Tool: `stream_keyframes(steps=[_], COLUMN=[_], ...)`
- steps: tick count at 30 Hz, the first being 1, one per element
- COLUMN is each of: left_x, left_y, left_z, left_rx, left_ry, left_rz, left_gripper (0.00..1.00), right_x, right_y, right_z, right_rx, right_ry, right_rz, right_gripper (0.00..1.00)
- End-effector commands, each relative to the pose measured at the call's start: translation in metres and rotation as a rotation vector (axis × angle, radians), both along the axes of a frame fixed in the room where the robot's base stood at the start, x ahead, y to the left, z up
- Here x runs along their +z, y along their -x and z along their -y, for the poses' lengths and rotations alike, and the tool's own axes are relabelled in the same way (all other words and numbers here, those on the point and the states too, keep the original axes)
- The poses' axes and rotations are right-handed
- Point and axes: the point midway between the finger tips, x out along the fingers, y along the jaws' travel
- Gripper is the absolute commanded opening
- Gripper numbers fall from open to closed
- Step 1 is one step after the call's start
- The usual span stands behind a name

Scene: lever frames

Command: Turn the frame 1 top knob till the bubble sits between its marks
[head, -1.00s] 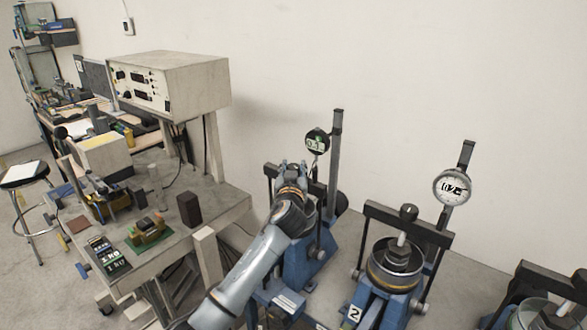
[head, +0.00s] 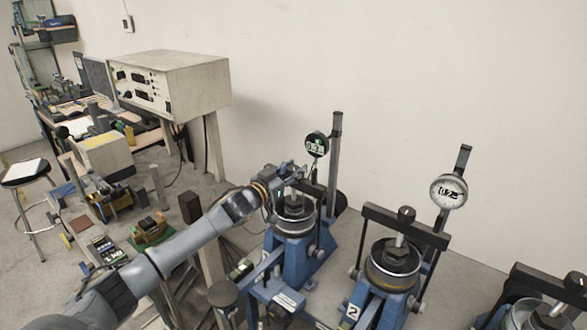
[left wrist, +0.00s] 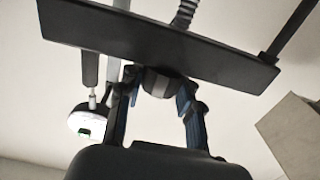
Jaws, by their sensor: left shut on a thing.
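In the left wrist view my left gripper (left wrist: 160,86) is shut on the dark top knob (left wrist: 156,84), just under the black crossbar (left wrist: 160,38). The gripper mostly hides the knob in the head view. The gauge also shows in the left wrist view (left wrist: 90,121), left of the fingers. I cannot make out the bubble or its marks. My right gripper is not in view.
Part of another frame (head: 550,290) is at the right edge. A bench with a grey instrument box (head: 170,82) is at the left.

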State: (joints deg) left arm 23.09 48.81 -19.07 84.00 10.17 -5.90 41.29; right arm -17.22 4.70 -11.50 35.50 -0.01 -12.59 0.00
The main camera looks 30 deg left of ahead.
Motion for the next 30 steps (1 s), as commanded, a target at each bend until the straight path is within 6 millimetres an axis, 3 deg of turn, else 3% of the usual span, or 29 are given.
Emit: stream_keyframes(steps=[16, 30], left_x=[0.001, -0.004], left_y=[-0.002, -0.002], left_z=[-0.004, -0.002], left_rx=[-0.377, -0.677], left_ry=[-0.008, -0.010], left_rz=[0.002, 0.002], left_gripper=[0.04, 0.04], right_x=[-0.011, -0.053], right_y=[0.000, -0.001], right_z=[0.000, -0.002], right_rx=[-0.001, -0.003], right_ry=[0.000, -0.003], right_rz=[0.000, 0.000], right_gripper=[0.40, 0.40])
